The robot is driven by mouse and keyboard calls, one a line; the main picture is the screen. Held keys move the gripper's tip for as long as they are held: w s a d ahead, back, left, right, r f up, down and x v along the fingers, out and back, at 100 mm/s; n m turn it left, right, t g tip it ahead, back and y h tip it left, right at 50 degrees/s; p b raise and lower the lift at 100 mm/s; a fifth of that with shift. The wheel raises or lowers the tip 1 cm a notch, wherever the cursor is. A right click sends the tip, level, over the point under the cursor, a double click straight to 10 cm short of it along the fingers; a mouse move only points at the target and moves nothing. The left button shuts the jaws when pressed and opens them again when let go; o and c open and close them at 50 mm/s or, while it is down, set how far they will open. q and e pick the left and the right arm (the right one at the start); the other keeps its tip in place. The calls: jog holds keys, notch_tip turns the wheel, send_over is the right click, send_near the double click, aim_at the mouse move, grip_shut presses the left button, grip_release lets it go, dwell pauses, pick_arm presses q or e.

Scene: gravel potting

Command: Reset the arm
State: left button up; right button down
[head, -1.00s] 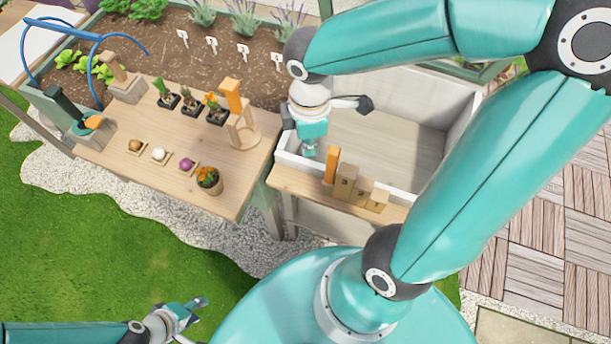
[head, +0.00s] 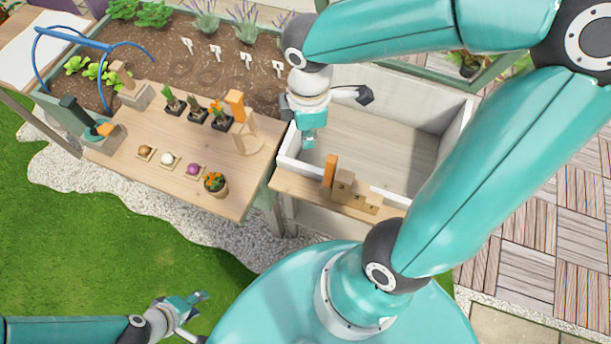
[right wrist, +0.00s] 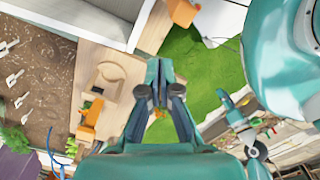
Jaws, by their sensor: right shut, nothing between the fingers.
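My right gripper (head: 307,138) hangs over the left end of the pale open box (head: 455,140), just behind the shelf along its front edge. Its fingers are together and empty; they also show closed in the right wrist view (right wrist: 160,75). My left gripper (head: 192,316) is low at the bottom left over the grass, well away from the tables. Its fingers are spread and hold nothing. It also shows at the right of the right wrist view (right wrist: 242,122).
The wooden table (head: 225,205) left of the right gripper carries a potted orange plant (head: 215,184), several small pots, bulbs and an orange-handled tool in a stand (head: 235,105). An orange upright piece (head: 329,170) and stepped blocks (head: 343,186) stand on the front shelf.

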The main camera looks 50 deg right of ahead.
jog(key=shift+r+p, duration=0.5)
jog(key=shift+r, duration=0.4)
jog(key=shift+f, duration=0.15)
jog(key=a+f+m+y, duration=0.2)
jog(key=a+f+m, duration=0.4)
jog(key=f, duration=0.8)
jog(key=a+f+m+y, duration=0.2)
jog(key=a+f+m, duration=0.4)
jog(key=f, duration=0.8)
jog(key=a, duration=0.3)
jog(key=shift+s+f+m+t, duration=0.2)
jog(key=shift+s+m+t, duration=0.1)
jog(key=shift+m, duration=0.1)
jog(key=shift+s+a, duration=0.1)
